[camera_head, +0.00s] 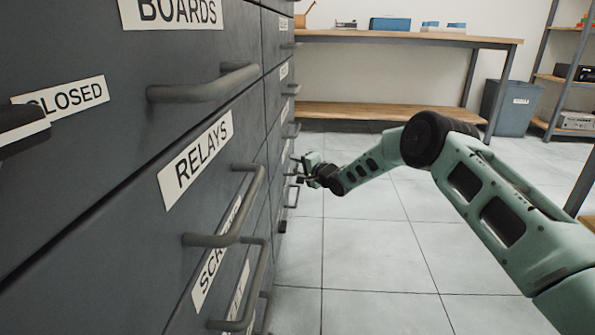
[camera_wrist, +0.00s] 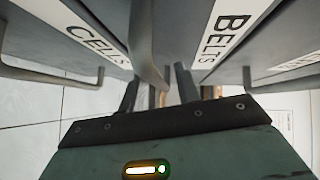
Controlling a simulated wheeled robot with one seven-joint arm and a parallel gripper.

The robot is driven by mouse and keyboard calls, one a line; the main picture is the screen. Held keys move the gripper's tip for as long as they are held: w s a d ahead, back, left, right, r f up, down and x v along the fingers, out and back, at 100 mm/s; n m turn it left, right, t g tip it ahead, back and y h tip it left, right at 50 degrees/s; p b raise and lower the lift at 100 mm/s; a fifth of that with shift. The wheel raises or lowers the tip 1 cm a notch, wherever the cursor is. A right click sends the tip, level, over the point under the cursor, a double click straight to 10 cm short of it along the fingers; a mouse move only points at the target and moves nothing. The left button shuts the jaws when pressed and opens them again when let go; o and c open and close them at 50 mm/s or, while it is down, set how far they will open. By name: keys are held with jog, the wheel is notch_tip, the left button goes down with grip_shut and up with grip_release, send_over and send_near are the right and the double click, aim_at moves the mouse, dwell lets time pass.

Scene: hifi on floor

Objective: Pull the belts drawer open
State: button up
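The belts drawer's white BELTS label (camera_wrist: 232,30) shows right of centre in the wrist view. A grey bar handle (camera_wrist: 145,42) beside it, seemingly that drawer's, comes down towards my gripper (camera_wrist: 158,88). My two dark fingers stand apart, with the handle's near end between them. I cannot tell whether either finger touches it. In the head view my gripper (camera_head: 303,171) is small, at the far part of the cabinet front, by a low handle. The BELTS label cannot be read there. The drawer fronts there look flush.
The CELLS label (camera_wrist: 92,38) and another handle (camera_wrist: 60,76) lie left of my gripper. Nearer drawers carry a RELAYS label (camera_head: 195,160) and protruding handles (camera_head: 232,212). A wooden bench (camera_head: 400,39) and grey bin (camera_head: 510,106) stand behind. The tiled floor (camera_head: 375,250) is clear.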

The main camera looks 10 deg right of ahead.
jog(key=shift+w+a, duration=0.1)
grip_shut()
jog(key=s+d+p, duration=0.3)
jog(key=d, duration=0.7)
jog(key=s+d+p, duration=0.3)
jog(key=d, duration=0.7)
jog(key=s+d+p, duration=0.3)
jog(key=s+d, duration=0.1)
jog(key=d, duration=0.6)
jog(key=shift+d, duration=0.1)
grip_release()
jog(key=shift+w, duration=0.1)
